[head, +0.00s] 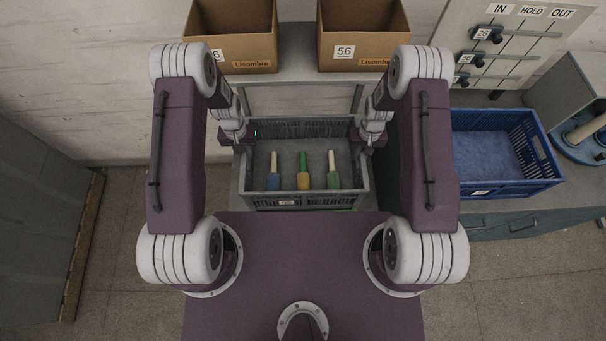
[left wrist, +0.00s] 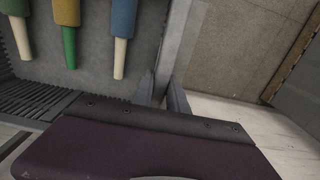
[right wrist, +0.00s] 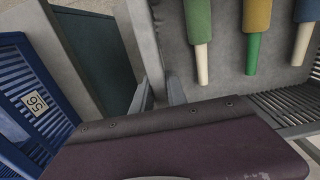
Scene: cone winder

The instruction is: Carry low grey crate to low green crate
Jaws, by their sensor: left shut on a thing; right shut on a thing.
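The low grey crate (head: 262,201) is in the middle of the head view, in front of my body. It holds three cone-shaped pieces: a blue one (head: 273,181), a yellow one with a green tip (head: 303,180) and a green one (head: 333,180). My left gripper (head: 241,139) is shut on the crate's left wall, which shows between its fingers in the left wrist view (left wrist: 176,50). My right gripper (head: 366,140) is shut on the right wall, also seen in the right wrist view (right wrist: 152,50).
Two cardboard boxes, left (head: 232,47) and right (head: 362,48), stand on a grey shelf behind the crate. A blue crate (head: 505,190) is on the right. A board with knobs (head: 515,40) stands behind it. A grey cabinet (head: 35,200) is at far left, with floor between.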

